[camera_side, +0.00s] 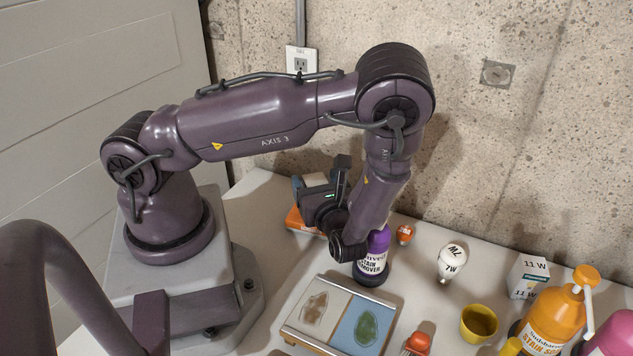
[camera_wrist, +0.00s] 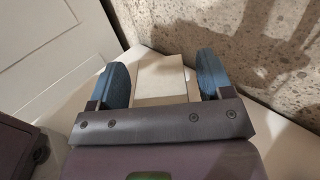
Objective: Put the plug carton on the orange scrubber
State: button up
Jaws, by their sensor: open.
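A pale box, apparently the plug carton (camera_wrist: 161,75), stands between the two blue fingers of my gripper (camera_wrist: 161,80) in the wrist view. The fingers are open, one on each side of it. In the side view my gripper (camera_side: 312,190) is at the back left, mostly hiding the box. An orange face with a pale lower edge (camera_side: 297,221) shows below the gripper; I cannot tell whether it belongs to the carton. An orange scrubber (camera_side: 418,343) with pale bristles is at the bottom of the side view, well apart from my gripper.
A purple-capped bottle (camera_side: 374,262) stands close to my wrist. A two-panel tray (camera_side: 312,340) lies in front. A concrete wall (camera_side: 540,160) bounds the back.

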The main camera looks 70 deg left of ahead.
jog(key=shift+r, duration=0.2)
jog(key=d, duration=0.2)
jog(key=shift+d+f, duration=0.1)
jog(key=shift+d, duration=0.2)
jog(key=r, duration=0.6)
jog(key=shift+d+r, duration=0.1)
jog(key=shift+d, duration=0.1)
jog(key=shift+r, duration=0.55)
jog(key=s+d+r+n+t+h, duration=0.2)
jog(key=s+d+r+n+h, duration=0.1)
jog(key=r+n+h, duration=0.6)
jog(key=s+d+r+n+t+h, duration=0.3)
jog(key=d+r+n+h, duration=0.2)
jog(key=r+n+h, duration=0.4)
jog(key=shift+d+t, duration=0.3)
jog(key=shift+d, duration=0.05)
